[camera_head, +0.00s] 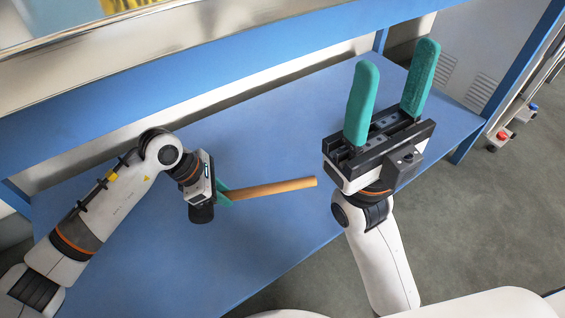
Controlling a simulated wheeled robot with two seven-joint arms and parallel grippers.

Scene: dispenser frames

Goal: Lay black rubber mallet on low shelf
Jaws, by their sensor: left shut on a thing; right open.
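The mallet shows as a light-brown wooden handle (275,188) in the head view. It points right, over the blue low shelf (260,115). My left gripper (224,194) is shut on the mallet near the left end of the visible handle. I cannot make out the black rubber head; it seems hidden by the gripper. I cannot tell how far the mallet is above the shelf or whether it touches it. My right gripper (396,55) is open and empty, its two green fingers pointing up the picture, at the shelf's right part.
A higher level with a metal front edge (150,35) and a blue beam (200,65) runs above the back of the shelf. A blue post (515,70) stands at the right. The shelf's surface looks bare around the mallet. Grey floor lies in front.

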